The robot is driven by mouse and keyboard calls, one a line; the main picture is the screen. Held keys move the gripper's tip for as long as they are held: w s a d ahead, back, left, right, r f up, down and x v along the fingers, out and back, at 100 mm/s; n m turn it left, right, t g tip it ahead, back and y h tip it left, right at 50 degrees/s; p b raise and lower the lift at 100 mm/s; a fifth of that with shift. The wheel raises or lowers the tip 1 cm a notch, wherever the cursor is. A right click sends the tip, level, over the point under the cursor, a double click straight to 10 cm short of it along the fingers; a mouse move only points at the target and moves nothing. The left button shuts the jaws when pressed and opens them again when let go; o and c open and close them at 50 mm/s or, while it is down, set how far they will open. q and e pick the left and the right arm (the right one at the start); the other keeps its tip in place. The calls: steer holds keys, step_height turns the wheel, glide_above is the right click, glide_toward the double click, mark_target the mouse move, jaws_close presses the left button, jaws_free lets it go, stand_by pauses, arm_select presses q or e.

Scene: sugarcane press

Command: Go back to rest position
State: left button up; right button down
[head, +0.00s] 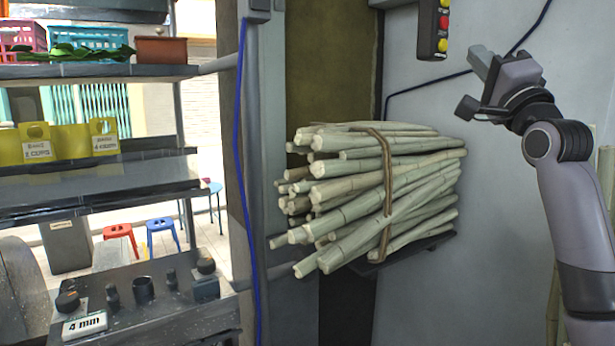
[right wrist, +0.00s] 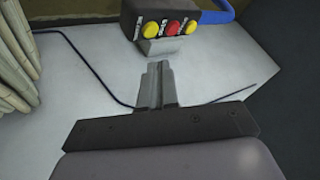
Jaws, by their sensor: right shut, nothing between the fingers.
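My right gripper (head: 478,62) is raised at the upper right of the head view, in front of the pale wall. Its fingers are closed together with nothing between them, as the right wrist view (right wrist: 157,82) also shows. A dark button box (head: 434,28) with yellow and red buttons hangs on the wall just left of the gripper. In the right wrist view the button box (right wrist: 170,20) lies just beyond the fingertips; I cannot tell whether they touch it. My left gripper is not in view.
A tied bundle of sugarcane (head: 375,190) rests on a wall shelf left of my right arm. At the left stand metal shelves (head: 95,190) with crates and yellow bins. A machine top with knobs and a "4 mm" label (head: 85,325) is at lower left. A dark cable (head: 440,80) crosses the wall.

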steer(key=s+a+f+n+g, duration=0.1)
steer(key=a+f+n+g, duration=0.15)
steer(key=f, duration=1.25)
steer(key=s+a+f+n+g, duration=0.1)
steer(key=f+n+g, duration=0.15)
steer(key=f, duration=1.25)
steer(key=s+a+f+n+g, duration=0.1)
steer(key=a+f+n+g, duration=0.15)
steer(key=f, duration=1.15)
steer(key=s+a+f+n+g, duration=0.1)
steer(key=s+f+n+g, duration=0.1)
steer(key=s+f, duration=0.5)
steer(key=s+a+f+n+g, duration=0.15)
steer(key=s+f, duration=0.35)
steer(key=f, duration=0.5)
steer(key=s+f+n+g, duration=0.1)
steer(key=s+f+n, duration=0.1)
steer(key=s+f, duration=0.3)
steer(key=s+a+f+n+g, duration=0.1)
steer(key=s+f, duration=0.4)
steer(key=s, duration=0.8)
steer(key=shift+a+n+g+h, duration=0.3)
steer(key=shift+n+g+h, duration=0.1)
steer(key=shift+n+g, duration=0.35)
steer(key=shift+f, duration=0.1)
steer(key=shift+a, duration=0.1)
